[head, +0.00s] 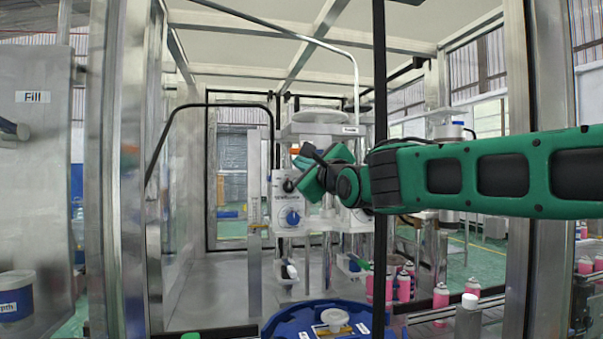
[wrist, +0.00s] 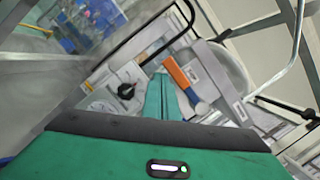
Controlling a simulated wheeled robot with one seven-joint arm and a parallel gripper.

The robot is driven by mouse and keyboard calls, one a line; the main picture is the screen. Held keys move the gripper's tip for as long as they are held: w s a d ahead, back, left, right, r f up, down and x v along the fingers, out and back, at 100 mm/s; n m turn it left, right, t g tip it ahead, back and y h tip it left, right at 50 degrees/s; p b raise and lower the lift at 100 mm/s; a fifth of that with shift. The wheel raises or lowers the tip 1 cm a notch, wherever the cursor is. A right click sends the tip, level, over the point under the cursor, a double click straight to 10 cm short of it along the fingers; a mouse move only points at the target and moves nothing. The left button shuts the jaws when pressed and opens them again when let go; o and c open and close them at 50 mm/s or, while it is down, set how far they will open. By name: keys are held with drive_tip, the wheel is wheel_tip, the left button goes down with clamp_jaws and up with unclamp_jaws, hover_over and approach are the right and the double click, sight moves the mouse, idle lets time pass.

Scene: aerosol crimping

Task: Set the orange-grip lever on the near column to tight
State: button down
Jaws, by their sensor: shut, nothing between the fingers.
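The lever's orange grip (wrist: 177,73) shows in the wrist view, slanting beside my green fingers, just to their right. A pale rounded piece sits below the grip. My gripper (wrist: 158,92) is shut and empty, with its fingers close to the grip; I cannot tell whether they touch it. In the head view my gripper (head: 303,172) is at the front of the near column (head: 283,238), by its upper panel, and the arm hides part of the columns. The lever is hard to make out in the head view, and its setting cannot be read.
A black knob (wrist: 126,90) on the panel is left of my fingers in the wrist view. A blue knob (head: 292,217) is lower on the column. A dark upright post (head: 379,70) stands by my arm. A blue round table (head: 285,325) and pink cans (head: 440,296) are below.

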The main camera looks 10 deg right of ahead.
idle(0.6)
drive_tip(key=s+d+f, duration=0.1)
drive_tip(key=s+f, duration=0.5)
drive_tip(key=s, duration=0.3)
drive_tip(key=shift+s+f, duration=0.25)
drive_tip(key=shift+d, duration=0.15)
